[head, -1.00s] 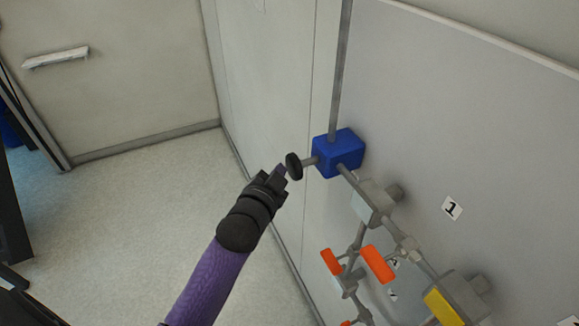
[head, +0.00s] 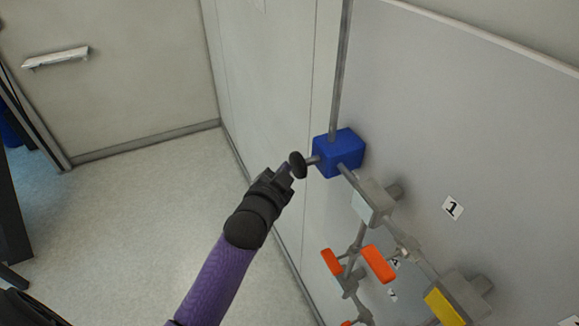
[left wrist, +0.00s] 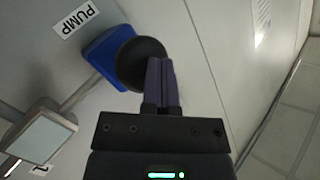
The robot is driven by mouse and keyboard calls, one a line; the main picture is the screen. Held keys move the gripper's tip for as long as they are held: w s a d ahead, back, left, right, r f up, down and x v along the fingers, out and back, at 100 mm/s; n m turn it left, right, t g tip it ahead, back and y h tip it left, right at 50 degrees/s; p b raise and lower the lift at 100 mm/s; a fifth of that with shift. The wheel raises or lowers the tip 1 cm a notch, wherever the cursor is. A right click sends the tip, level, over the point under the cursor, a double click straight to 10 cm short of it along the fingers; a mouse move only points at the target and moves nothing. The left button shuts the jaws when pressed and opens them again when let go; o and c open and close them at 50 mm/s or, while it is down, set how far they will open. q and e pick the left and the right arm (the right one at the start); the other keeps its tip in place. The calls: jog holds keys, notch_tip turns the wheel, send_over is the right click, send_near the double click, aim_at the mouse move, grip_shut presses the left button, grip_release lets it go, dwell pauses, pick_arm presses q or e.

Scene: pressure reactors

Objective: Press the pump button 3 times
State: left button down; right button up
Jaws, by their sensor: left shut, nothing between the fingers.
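The pump is a blue box (head: 339,153) on the grey wall panel, with a round black button (head: 298,165) on a short grey stem facing left. In the left wrist view the blue box (left wrist: 103,53) sits beside a "PUMP" label (left wrist: 76,20), and the black button (left wrist: 141,64) is just beyond my fingertips. My left gripper (head: 285,171) is shut and empty, its purple fingers (left wrist: 161,80) together and pointing at the button. The tips overlap the button's edge in both views, and appear to touch it. My right gripper is out of view.
Grey pipes run up and down from the pump. Below are a grey block (head: 373,203), orange handles (head: 378,263) and a yellow handle (head: 443,307). A label "1" (head: 452,208) is on the panel (head: 480,130). Open floor (head: 140,220) lies to the left.

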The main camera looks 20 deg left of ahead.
pick_arm(q)
jog(key=shift+w+d, duration=0.7)
jog(key=shift+w, duration=0.1)
dwell(1.0)
jog(key=shift+s+a+p, duration=0.95)
jog(key=shift+s+a, duration=0.35)
jog(key=shift+s, duration=0.2)
jog(key=s+a+p, duration=0.2)
jog(key=s+a, duration=0.1)
jog(key=s, duration=0.1)
jog(key=shift+a, duration=0.15)
jog(key=shift+w, duration=0.1)
dwell(2.1)
